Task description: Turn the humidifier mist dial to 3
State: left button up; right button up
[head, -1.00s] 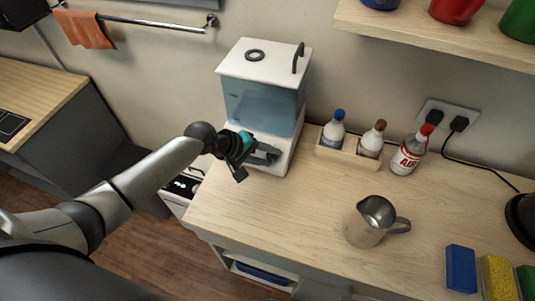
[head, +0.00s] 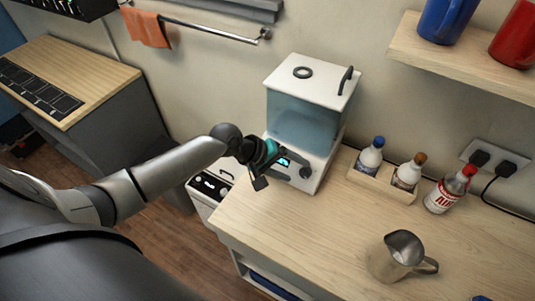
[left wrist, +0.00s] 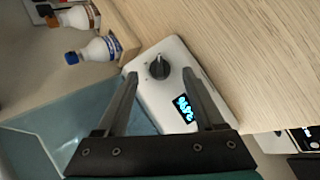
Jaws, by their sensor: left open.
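The humidifier (head: 303,125) stands at the back left of the counter, with a white lid, a bluish clear tank and a white base. Its dark round mist dial (left wrist: 160,67) is on the base front, next to a small lit display (left wrist: 184,107). A white pointer line shows on the dial; I cannot read its number. My left gripper (head: 294,167) is at the base front. In the left wrist view its two fingers (left wrist: 160,78) are apart, one on each side of the dial in the picture, with nothing held. Contact with the dial cannot be told. My right gripper is not in view.
A wooden caddy (head: 382,187) with two bottles and a red-capped bottle (head: 450,190) stand right of the humidifier. A metal pitcher (head: 397,257) is nearer the front. A shelf with mugs (head: 447,20) hangs above right.

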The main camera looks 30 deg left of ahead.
pick_arm(q)
jog(key=p+v, duration=0.1)
jog(key=v, duration=1)
jog(key=shift+r, duration=0.25)
jog(key=shift+a, duration=0.1)
